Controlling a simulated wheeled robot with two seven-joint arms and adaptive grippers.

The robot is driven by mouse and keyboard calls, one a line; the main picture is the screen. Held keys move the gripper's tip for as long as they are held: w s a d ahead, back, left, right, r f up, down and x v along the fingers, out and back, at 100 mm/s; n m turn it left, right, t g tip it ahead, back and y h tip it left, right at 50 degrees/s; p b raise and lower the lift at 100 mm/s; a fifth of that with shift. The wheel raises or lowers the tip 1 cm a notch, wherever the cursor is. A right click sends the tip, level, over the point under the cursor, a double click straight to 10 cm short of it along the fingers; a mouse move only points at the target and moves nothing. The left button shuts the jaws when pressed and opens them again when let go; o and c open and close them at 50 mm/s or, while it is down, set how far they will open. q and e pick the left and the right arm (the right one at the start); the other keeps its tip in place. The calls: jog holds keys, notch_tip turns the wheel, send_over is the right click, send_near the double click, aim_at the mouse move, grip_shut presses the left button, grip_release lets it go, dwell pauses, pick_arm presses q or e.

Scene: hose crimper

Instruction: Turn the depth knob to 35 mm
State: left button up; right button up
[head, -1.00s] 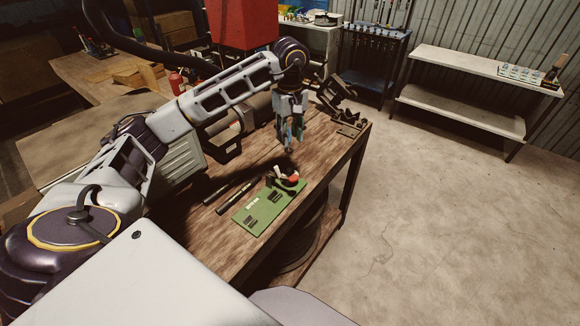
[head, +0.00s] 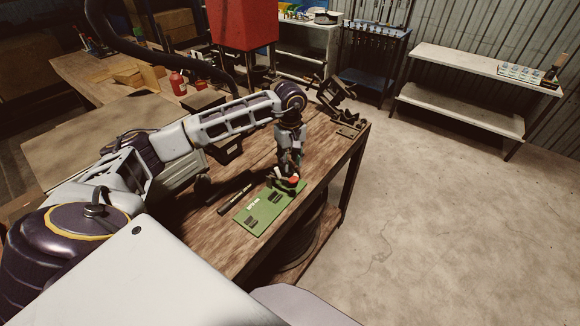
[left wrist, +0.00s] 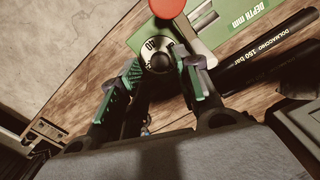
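The depth knob (left wrist: 159,58) shows in the left wrist view as a dark round knob with a pale number dial, where "40" can be read. It stands by the green plate (left wrist: 208,22) marked "DEPTH mm". My left gripper (left wrist: 158,82) is open, with its green-padded fingers on either side of the knob and a gap visible between them. In the head view the left gripper (head: 287,176) points down at the far end of the green plate (head: 263,210) and mostly hides the knob. The dial's pointer cannot be made out. My right gripper is not in view.
A red ball (left wrist: 167,7) sits just beyond the knob. Two black hoses (left wrist: 265,55) lie beside the plate on the wooden bench (head: 325,158). A dark metal device (head: 335,95) stands at the bench's far end. The floor to the right is clear.

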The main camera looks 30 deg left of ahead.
aim_at(290, 170)
pick_arm(q)
jog(key=shift+f+p, duration=0.4)
jog(key=shift+f, duration=1.6)
grip_shut()
